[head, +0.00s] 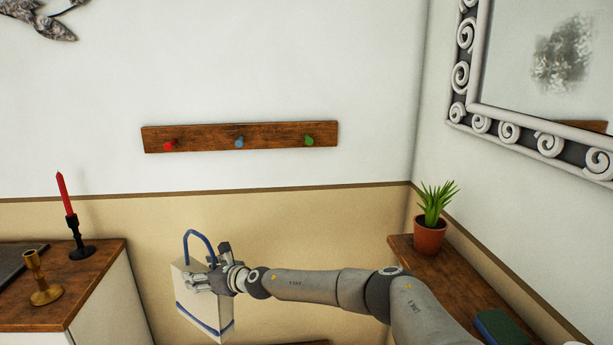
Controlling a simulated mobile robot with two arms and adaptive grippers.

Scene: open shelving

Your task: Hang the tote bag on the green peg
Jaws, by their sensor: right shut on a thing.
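The tote bag (204,311) is pale cream with blue bands and a blue loop handle (188,236) standing up above it. My right gripper (205,279) is shut on the bag near its upper part; the exact contact is partly hidden by the fingers. The bag hangs in front of the beige lower wall, below the peg rail. The green peg (309,140) is at the right end of the wooden rail (272,136) on the wall, above and to the right of the bag. It is bare. My left gripper is not in view.
A red peg (169,145) and a blue peg (239,142) share the rail, both bare. A cabinet (100,262) at left bears a red candle (65,193) and a brass candlestick (42,280). A potted plant (430,236) stands on the right shelf (462,282). Wall around the rail is clear.

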